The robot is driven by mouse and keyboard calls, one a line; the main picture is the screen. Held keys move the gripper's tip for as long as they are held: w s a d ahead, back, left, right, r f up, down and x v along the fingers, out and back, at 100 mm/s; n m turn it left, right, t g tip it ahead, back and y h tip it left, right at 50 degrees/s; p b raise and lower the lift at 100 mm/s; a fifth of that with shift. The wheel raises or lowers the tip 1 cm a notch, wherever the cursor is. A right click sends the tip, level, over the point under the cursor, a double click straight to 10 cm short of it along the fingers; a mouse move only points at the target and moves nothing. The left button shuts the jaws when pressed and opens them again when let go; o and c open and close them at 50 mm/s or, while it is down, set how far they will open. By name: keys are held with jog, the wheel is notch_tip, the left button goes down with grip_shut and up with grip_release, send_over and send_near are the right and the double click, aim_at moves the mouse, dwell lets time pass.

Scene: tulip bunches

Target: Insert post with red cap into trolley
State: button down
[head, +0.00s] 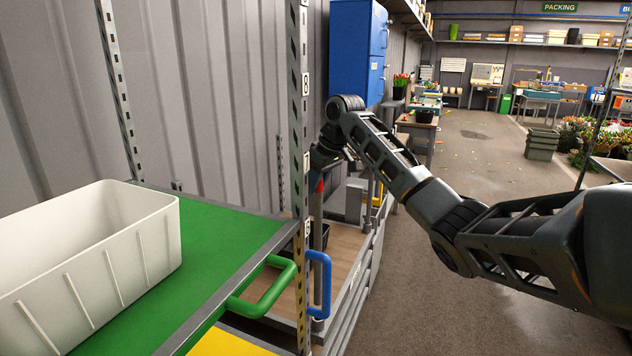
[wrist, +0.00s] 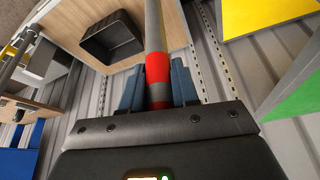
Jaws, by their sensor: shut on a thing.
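The post (wrist: 153,25) is grey and round, with a red cap (wrist: 158,68), in the wrist view. My gripper (wrist: 157,90) is shut on it near the capped end, a dark blue finger on each side. The post's far end runs out of the top of the picture. I cannot tell for certain which structure is the trolley.
A black tray (wrist: 112,37) lies on the wooden bench (wrist: 68,20). Open floor (head: 470,180) lies to the right.

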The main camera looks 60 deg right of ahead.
aim_at(317, 199)
jog(key=shift+f+b, duration=0.75)
jog(key=shift+f, duration=1.7)
jog(key=shift+f+b, duration=0.5)
jog(key=shift+f, duration=2.2)
jog(key=c, duration=0.8)
grip_release()
jog(key=shift+f, duration=0.1)
jog(key=shift+r+p, duration=1.15)
jog(key=shift+r, duration=1.4)
